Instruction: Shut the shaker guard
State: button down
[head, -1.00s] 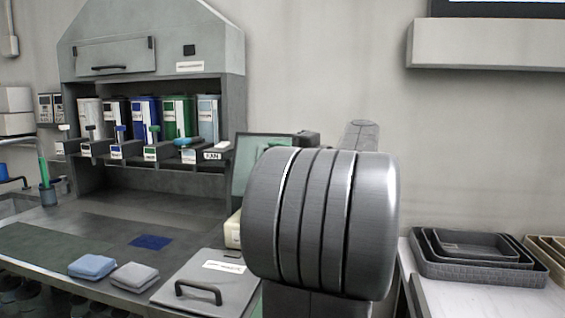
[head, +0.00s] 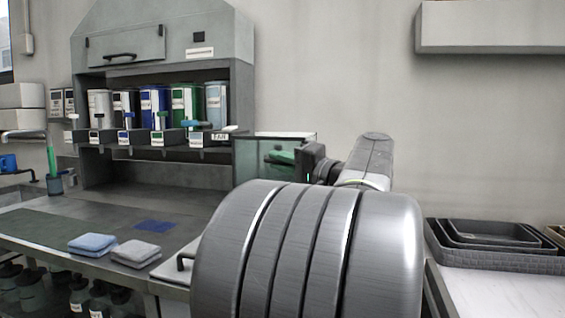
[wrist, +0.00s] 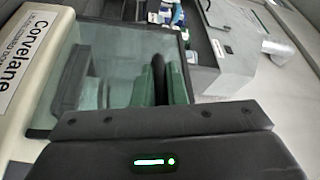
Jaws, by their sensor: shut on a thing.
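The shaker guard (head: 250,158) is a greenish clear panel with a dark frame, behind my arm in the head view. In the wrist view its pane (wrist: 112,62) stretches across the upper left, beside the shaker's cream body (wrist: 62,32) with a "Corvelane" label. My gripper (wrist: 162,64) has green fingers drawn close together at the guard, around a dark part that looks like its handle. In the head view my gripper (head: 279,157) shows as a green tip in front of the pane. The contact is partly hidden, and the shaker body is hidden by my arm there.
A grey cabinet (head: 165,45) with a shelf of coloured containers stands behind the bench. Folded blue (head: 92,243) and grey (head: 136,252) cloths lie at the bench's front edge. Nested dark trays (head: 490,236) stand on the right. My arm covers the lower middle.

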jog(key=shift+f, duration=0.25)
jog(key=c, duration=1.8)
grip_release()
jog(key=shift+s+a, duration=0.1)
jog(key=shift+o, duration=0.2)
jog(key=shift+s+d, duration=0.3)
jog(key=shift+d, duration=0.25)
jog(key=p+v, duration=0.2)
jog(key=v, duration=1)
jog(key=shift+s+d+p, duration=0.2)
jog(key=shift+d+p, duration=0.05)
jog(key=shift+p, duration=0.15)
jog(key=shift+a+f, duration=0.1)
jog(key=b+x, duration=0.2)
jog(key=x, duration=1.1)
jog(key=shift+w+a+b, duration=0.25)
jog(key=shift+w+b, duration=0.05)
jog(key=shift+b, duration=0.1)
jog(key=shift+s, duration=0.1)
